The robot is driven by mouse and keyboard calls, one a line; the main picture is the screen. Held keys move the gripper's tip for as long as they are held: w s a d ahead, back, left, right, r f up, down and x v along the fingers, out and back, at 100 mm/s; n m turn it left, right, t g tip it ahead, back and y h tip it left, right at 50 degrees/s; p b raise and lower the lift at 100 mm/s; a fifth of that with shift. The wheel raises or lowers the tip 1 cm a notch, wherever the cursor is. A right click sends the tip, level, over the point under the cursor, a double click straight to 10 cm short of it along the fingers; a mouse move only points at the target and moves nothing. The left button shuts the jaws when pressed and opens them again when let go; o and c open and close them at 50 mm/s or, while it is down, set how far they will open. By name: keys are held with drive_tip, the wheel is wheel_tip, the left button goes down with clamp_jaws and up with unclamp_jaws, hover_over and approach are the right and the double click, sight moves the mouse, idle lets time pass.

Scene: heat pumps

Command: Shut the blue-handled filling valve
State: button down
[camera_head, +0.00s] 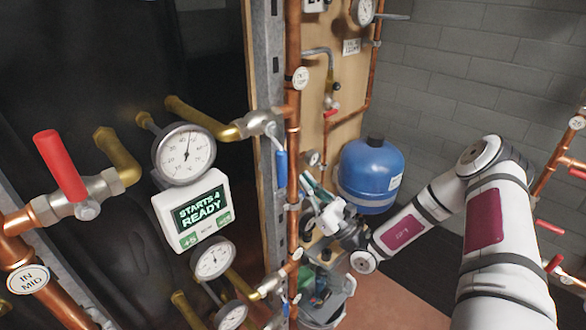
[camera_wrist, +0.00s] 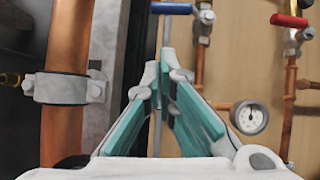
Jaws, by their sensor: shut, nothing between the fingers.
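A valve with a blue lever handle (camera_wrist: 172,8) shows at the top of the wrist view, with the lever lying sideways from its metal body on a copper pipe. It is beyond my fingertips and apart from them. In the head view, a blue handle (camera_head: 281,168) hangs down from a valve beside the vertical copper pipe. Another blue handle (camera_head: 285,309) is lower down. I cannot tell which of these matches the wrist view. My gripper (camera_head: 311,184) has teal finger pads and is behind that pipe in the head view. In the wrist view, my gripper (camera_wrist: 164,76) is shut and empty.
A thick copper pipe (camera_wrist: 68,60) with a clamp stands close at the left. A red-handled valve (camera_wrist: 290,20) and a gauge (camera_wrist: 249,118) are to the right. A blue tank (camera_head: 371,172) stands near my arm. A counter box (camera_head: 193,213) reads "STARTS 4 READY".

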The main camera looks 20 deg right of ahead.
drive_tip(key=v, duration=0.3)
drive_tip(key=shift+s+d+f, duration=0.15)
drive_tip(key=shift+s+f, duration=0.05)
drive_tip(key=shift+s, duration=0.1)
idle(0.3)
